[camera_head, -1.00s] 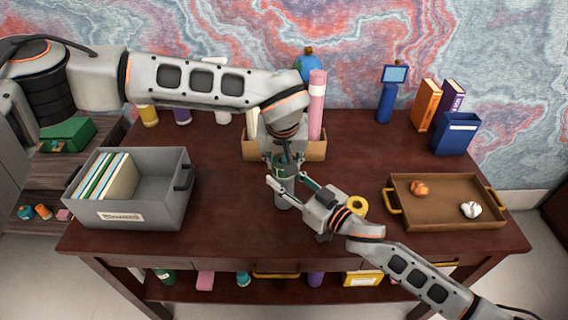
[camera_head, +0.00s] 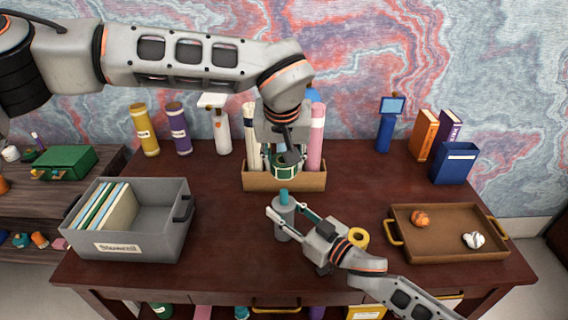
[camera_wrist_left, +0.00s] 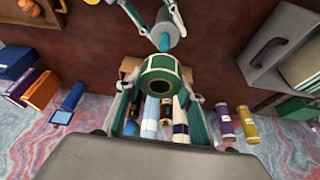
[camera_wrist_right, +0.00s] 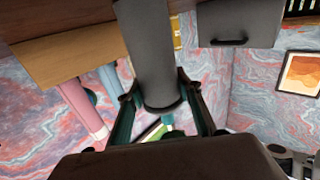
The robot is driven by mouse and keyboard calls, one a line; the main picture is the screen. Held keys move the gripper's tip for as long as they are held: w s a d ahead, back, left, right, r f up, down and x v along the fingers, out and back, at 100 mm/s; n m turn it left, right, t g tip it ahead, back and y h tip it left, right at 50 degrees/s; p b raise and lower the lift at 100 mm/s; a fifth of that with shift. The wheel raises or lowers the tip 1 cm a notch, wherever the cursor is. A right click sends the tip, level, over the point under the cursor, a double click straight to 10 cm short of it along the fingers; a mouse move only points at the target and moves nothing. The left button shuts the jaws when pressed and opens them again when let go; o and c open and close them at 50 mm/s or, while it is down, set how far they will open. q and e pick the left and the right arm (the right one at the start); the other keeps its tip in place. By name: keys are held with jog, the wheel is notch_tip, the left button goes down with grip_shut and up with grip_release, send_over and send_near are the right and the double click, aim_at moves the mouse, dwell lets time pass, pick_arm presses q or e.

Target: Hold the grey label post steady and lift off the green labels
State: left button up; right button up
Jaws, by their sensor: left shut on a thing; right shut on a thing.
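The grey label post (camera_head: 284,218) stands upright on the desk, with a teal top showing. It fills the middle of the right wrist view (camera_wrist_right: 152,50) and also shows in the left wrist view (camera_wrist_left: 164,32). My right gripper (camera_head: 283,222) is shut on the grey post from the right. The green labels, a green ring with pale edges (camera_head: 284,168), are in my left gripper (camera_head: 284,164), above and behind the post and apart from it. In the left wrist view the ring (camera_wrist_left: 160,82) shows its dark hole between my fingers.
A wooden box (camera_head: 258,181) of rolls stands behind. A grey bin (camera_head: 150,247) with files is at left, a brown tray (camera_head: 440,252) at right. A yellow tape roll (camera_head: 358,238) lies by my right gripper. Bottles and books line the back.

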jog(key=o, duration=1.2)
